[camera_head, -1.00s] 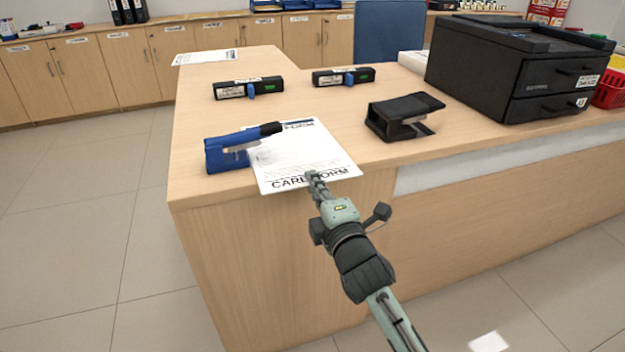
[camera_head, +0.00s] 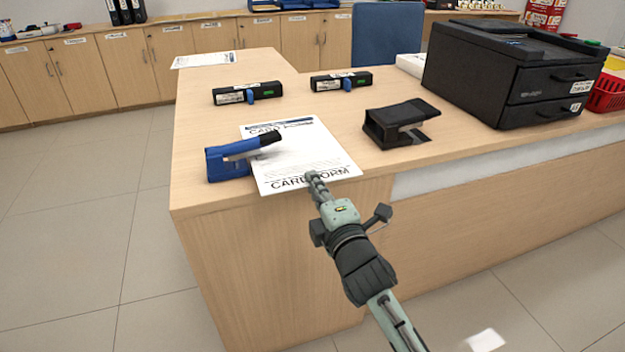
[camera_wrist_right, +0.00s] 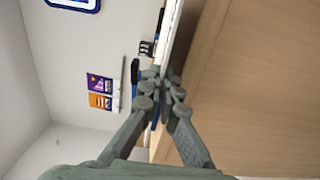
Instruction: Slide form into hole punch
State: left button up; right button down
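The form (camera_head: 305,155), a white sheet headed CARD FORM, lies on the counter and reaches its front edge. My right gripper (camera_head: 314,182) is at the form's front edge. In the wrist view its fingers (camera_wrist_right: 163,88) are close together on the sheet's thin edge. A blue device with a lever (camera_head: 228,163) sits at the form's left edge, its lever over the sheet. A black device with a raised flap (camera_head: 400,124) stands to the right, apart from the form. I cannot tell for sure which one is the hole punch. My left gripper is not in view.
Two black stamp-like boxes (camera_head: 247,93) (camera_head: 341,80) stand behind the form. A black drawer unit (camera_head: 510,75) and a red basket (camera_head: 606,94) are at the right. Another sheet (camera_head: 203,59) lies at the back left.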

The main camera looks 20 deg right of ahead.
jog(key=s+r+p, duration=0.1)
jog(key=s+r, duration=0.4)
jog(key=s, duration=0.8)
jog(key=shift+d, duration=0.2)
jog(key=shift+s, duration=0.15)
